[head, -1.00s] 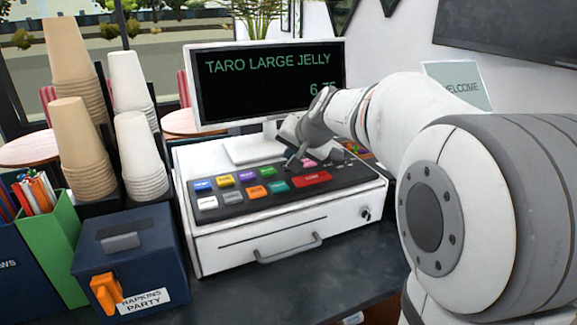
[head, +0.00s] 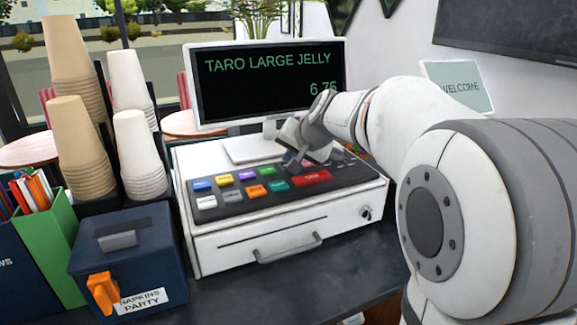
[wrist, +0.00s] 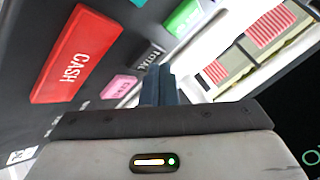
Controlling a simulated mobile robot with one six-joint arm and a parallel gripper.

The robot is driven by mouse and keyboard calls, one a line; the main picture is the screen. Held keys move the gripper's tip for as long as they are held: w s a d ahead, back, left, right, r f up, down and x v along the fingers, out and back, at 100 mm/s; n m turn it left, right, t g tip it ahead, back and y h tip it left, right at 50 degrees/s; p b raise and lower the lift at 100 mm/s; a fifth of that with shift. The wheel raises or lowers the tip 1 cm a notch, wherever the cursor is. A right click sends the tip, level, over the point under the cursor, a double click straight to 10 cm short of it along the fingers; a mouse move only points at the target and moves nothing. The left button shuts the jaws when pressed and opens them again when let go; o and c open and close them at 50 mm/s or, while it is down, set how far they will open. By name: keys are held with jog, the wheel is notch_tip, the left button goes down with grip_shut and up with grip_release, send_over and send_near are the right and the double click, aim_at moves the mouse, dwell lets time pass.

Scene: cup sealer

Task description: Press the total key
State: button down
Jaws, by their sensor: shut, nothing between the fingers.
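The total key (wrist: 148,57) is a dark key with white lettering, seen in the wrist view between the pink key and the green key. My gripper (wrist: 160,73) is shut and empty, its fingertips just at the total key and covering part of it. I cannot tell whether they touch it. In the head view my gripper (head: 291,159) is over the back right of the register's key panel (head: 232,204), and the total key cannot be made out there.
The red CASH key (wrist: 76,55), pink key (wrist: 119,87) and green key (wrist: 184,17) lie close by. The register screen (head: 262,85) behind reads TARO LARGE JELLY, 6.75. Cup stacks (head: 82,150) and a napkin box (head: 128,262) stand left.

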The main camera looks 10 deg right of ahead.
jog(key=shift+f+b, duration=0.4)
jog(key=shift+f, duration=0.05)
dwell(0.3)
jog(key=shift+r, duration=0.1)
jog(key=shift+r+p, duration=0.6)
jog(key=shift+r, duration=0.2)
jog(key=shift+r+p, duration=1.85)
jog(key=shift+r, duration=0.7)
jog(key=shift+f, duration=0.1)
